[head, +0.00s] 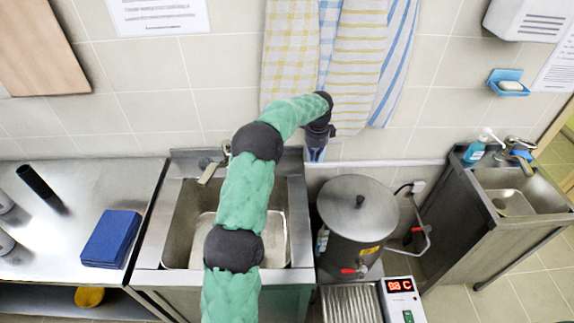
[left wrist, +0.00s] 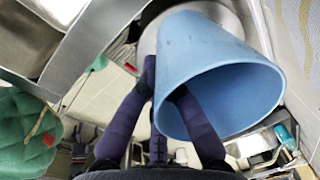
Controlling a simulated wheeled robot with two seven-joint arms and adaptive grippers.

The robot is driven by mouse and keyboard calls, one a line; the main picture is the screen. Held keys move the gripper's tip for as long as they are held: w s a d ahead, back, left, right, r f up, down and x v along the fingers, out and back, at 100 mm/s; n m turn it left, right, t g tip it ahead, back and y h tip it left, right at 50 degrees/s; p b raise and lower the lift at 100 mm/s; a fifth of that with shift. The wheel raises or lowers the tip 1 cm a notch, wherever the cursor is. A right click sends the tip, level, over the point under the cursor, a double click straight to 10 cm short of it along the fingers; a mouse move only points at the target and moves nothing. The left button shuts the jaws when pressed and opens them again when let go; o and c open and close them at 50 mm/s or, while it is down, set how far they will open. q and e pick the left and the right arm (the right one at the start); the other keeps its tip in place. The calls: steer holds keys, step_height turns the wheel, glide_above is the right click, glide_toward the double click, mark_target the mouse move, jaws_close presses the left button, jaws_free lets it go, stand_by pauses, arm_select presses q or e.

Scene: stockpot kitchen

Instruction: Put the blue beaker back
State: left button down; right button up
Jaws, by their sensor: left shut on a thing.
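The blue beaker (left wrist: 205,50) fills the upper middle of the left wrist view, tilted with its wide open mouth toward the lower right. My left gripper (left wrist: 165,82) is shut on its wall, with one dark finger outside and another reaching into the mouth. In the head view my left gripper (head: 316,152) hangs at the end of the green arm, near the tiled wall between the sink and the pot. I cannot clearly make out the beaker in the head view. My right gripper is not in view.
A lidded steel pot (head: 358,225) stands right of the sink (head: 183,225), with a red digital display (head: 400,286) in front. Cloths (head: 345,60) hang behind the gripper. A blue folded stack (head: 111,238) and a black cylinder (head: 35,181) are on the left counter. A hand basin (head: 515,195) is right.

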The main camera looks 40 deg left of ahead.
arm_select(q)
steer(key=a+f, duration=0.3)
steer(key=a, duration=0.1)
steer(key=a+f, duration=0.2)
steer(key=a, duration=0.2)
steer(key=w+a+f+b, duration=0.1)
steer(key=a+f, duration=0.2)
steer(key=a, duration=0.2)
steer(key=shift+f, duration=0.3)
steer(key=shift+s+a+f, duration=0.1)
steer(key=shift+a+f, duration=0.05)
steer(key=shift+f, duration=0.15)
steer(key=shift+a+f+b, duration=0.2)
steer(key=shift+f, duration=0.65)
steer(key=shift+a+f+b, duration=0.15)
steer(key=shift+f, duration=0.65)
steer(key=shift+f, duration=0.2)
steer(key=c, duration=1.4)
jaws_free()
steer(key=shift+c, duration=0.2)
